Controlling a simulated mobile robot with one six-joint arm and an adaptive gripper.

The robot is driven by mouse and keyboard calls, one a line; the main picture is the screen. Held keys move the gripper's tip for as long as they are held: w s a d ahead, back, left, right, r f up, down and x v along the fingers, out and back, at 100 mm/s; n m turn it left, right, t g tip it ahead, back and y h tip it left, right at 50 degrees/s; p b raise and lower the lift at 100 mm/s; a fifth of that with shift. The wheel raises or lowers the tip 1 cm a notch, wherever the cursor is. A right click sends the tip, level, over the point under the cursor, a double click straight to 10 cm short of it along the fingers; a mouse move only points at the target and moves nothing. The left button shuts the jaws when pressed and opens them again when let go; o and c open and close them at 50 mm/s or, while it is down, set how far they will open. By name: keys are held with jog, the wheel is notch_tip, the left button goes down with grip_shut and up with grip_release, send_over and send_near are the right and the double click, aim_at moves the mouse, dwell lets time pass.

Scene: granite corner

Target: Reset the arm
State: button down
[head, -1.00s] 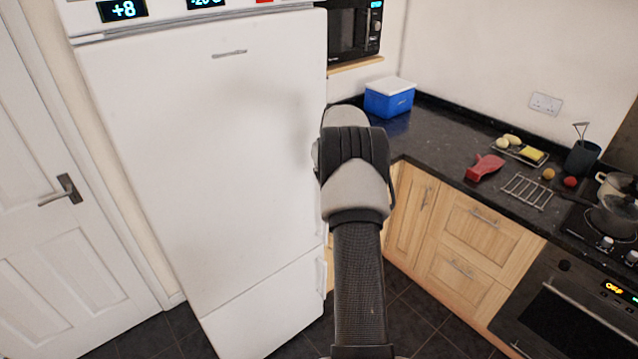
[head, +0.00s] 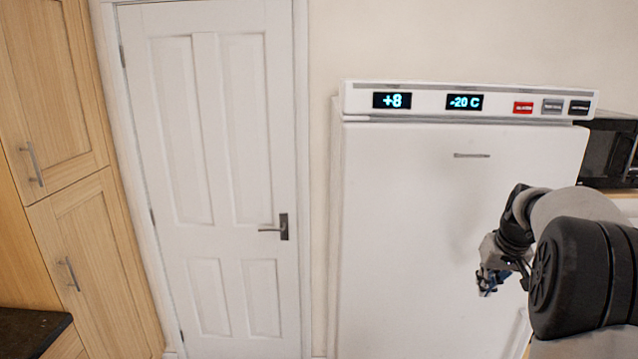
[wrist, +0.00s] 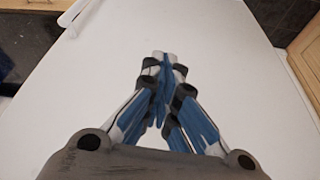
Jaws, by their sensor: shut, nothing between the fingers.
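My gripper (head: 490,281) shows at the right of the head view, in front of the white fridge-freezer (head: 400,220). My arm reaches in from the right edge and bends back down to it. In the wrist view my gripper (wrist: 160,62) has its blue-and-grey fingers together and empty. Behind them is a broad white surface (wrist: 225,75), which looks like the fridge. I cannot tell how far the fingertips are from it.
A closed white door (head: 215,170) with a lever handle (head: 275,228) stands left of the fridge. Tall wooden cupboards (head: 60,140) and a dark worktop corner (head: 30,330) are at the far left. A black microwave (head: 608,150) is at the right edge.

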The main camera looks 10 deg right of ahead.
jog(key=s+a+r+n+b, duration=0.15)
jog(key=s+a, duration=0.45)
jog(key=a, duration=0.6)
jog(key=s+a+r+n+b, duration=0.1)
jog(key=s+a+r+b, duration=0.3)
jog(key=a, duration=0.9)
jog(key=s+a+f, duration=0.3)
jog(key=s, duration=0.3)
jog(key=s+a+f+n+y+b, duration=0.1)
jog(key=s+a+f, duration=0.3)
jog(key=s, duration=0.2)
jog(key=s+a+f+b, duration=0.1)
jog(key=s+a+f, duration=0.2)
jog(key=s, duration=0.3)
jog(key=shift+s+a+f+t, duration=0.15)
jog(key=shift+a+f+t, duration=0.2)
jog(key=shift+f, duration=0.25)
